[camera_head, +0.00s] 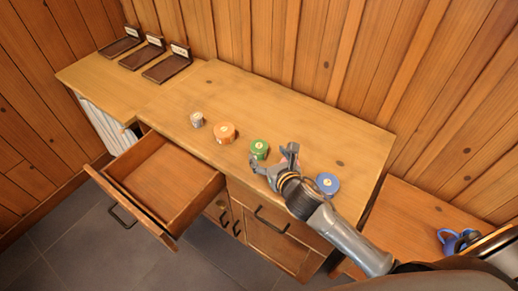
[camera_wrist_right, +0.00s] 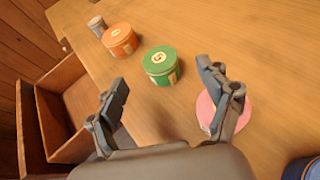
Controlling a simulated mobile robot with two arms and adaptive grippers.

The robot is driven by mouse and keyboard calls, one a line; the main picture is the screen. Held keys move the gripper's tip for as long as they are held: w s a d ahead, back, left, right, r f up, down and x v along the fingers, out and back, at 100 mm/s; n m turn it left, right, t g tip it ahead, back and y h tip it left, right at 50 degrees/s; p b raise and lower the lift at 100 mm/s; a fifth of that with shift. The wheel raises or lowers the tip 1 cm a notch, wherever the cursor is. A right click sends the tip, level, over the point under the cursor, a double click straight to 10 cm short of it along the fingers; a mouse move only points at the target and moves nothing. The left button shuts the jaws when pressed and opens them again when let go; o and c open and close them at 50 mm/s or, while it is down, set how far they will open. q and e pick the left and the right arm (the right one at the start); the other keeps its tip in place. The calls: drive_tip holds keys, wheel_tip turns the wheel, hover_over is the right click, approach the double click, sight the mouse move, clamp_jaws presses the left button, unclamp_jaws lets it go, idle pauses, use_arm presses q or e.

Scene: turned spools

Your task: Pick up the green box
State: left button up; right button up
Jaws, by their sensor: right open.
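The green box (camera_head: 259,149) is a small round tin with a pale emblem on its lid, standing on the wooden counter. It also shows in the right wrist view (camera_wrist_right: 160,66), ahead of the fingertips and between their lines. My right gripper (camera_head: 272,162) is open and empty, close beside the green box on its near right side. In the right wrist view its two fingers (camera_wrist_right: 166,85) are spread apart, with bare counter between them. No contact with the box shows. My left gripper is in neither view.
An orange tin (camera_head: 224,132) and a small grey tin (camera_head: 197,119) stand left of the green box. A pink round thing (camera_wrist_right: 222,112) lies by the right finger. A blue tin (camera_head: 327,183) stands to the right. An open drawer (camera_head: 163,185) juts out at the front left.

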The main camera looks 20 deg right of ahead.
sight(260, 148)
drive_tip(key=x, duration=0.7)
drive_tip(key=shift+w+a+f+p, duration=0.15)
drive_tip(key=shift+f+p, duration=0.15)
drive_tip(key=shift+f, duration=0.05)
drive_tip(key=c, duration=1.2)
